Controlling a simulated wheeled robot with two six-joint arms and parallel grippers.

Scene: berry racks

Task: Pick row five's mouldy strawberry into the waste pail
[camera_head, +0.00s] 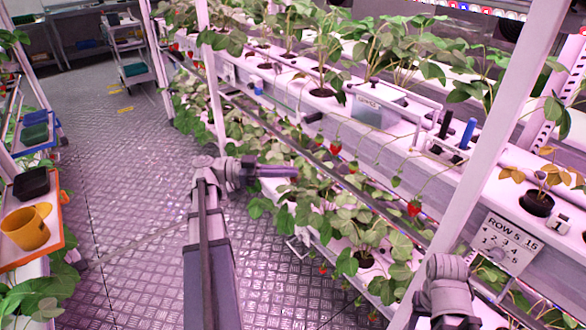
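Red strawberries hang below the white growing gutter, one near the middle (336,147) and one to its right (414,208). A smaller red one shows low among the leaves (322,270). I cannot tell mould on any of them. A sign reading "ROW 5" with more digits (508,243) is at the lower right. An orange-yellow pail (24,232) stands on the left shelf; no label on it is readable. My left gripper (292,172) points right, toward the rack, apart from the visible red berries. It is seen side-on, so its opening is unclear. My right gripper is not distinguishable; only grey arm parts show.
A black tub (31,184) sits behind the pail on the orange-edged shelf (60,240). A white rack post (490,135) crosses the right side. A clear box (376,107) and blue and black upright items stand on the gutter. The metal-plate aisle floor (125,150) is open.

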